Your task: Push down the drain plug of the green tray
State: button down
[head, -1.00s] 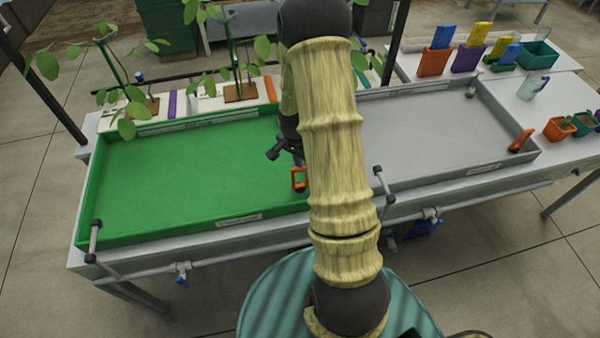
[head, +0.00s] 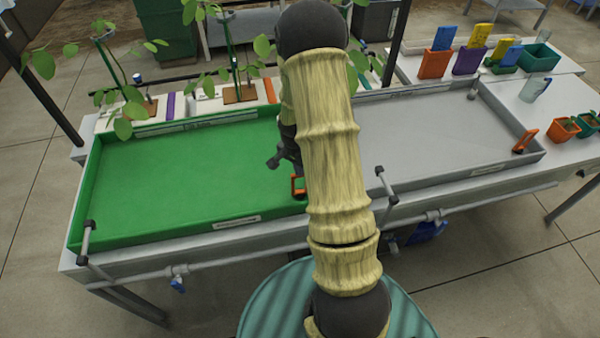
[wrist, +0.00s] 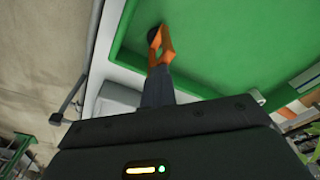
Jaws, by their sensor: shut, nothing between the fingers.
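The green tray (head: 180,188) fills the left half of the bench in the head view; its floor and wall also show in the wrist view (wrist: 222,55). The drain plug's orange loop handle (head: 298,185) stands at the tray's front right corner, partly hidden by my arm. In the wrist view the orange handle (wrist: 166,45) leans up from the corner, with a dark round part beside its top. My gripper (wrist: 157,72) is shut and empty, its dark fingertips right at the handle's lower end in the picture. I cannot tell whether they touch.
A grey tray (head: 440,140) with its own orange handle (head: 525,140) adjoins on the right. Seedlings (head: 238,92) stand behind the green tray. A pipe (head: 150,274) with blue valves runs along the bench front. Grey pipe fittings (head: 386,185) rise at the front edge.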

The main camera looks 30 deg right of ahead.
jog(key=shift+s+a+f, duration=0.15)
jog(key=shift+s+f, duration=0.4)
jog(key=shift+f, duration=0.25)
jog(key=shift+s+a+r, duration=0.15)
jog(key=shift+s+a, duration=0.05)
jog(key=shift+a, duration=0.55)
jog(key=shift+s+a+r, duration=0.15)
jog(key=shift+a, duration=0.6)
jog(key=shift+w+d+r, duration=0.15)
jog(key=shift+w+d, duration=0.05)
jog(key=shift+r, duration=0.3)
notch_tip(320, 180, up, 16)
jog(key=b, duration=0.2)
send_over(293, 177)
jog(key=s+a, duration=0.3)
jog(key=shift+w+d+r, duration=0.1)
jog(key=shift+w+r, duration=0.05)
jog(key=shift+w, duration=0.1)
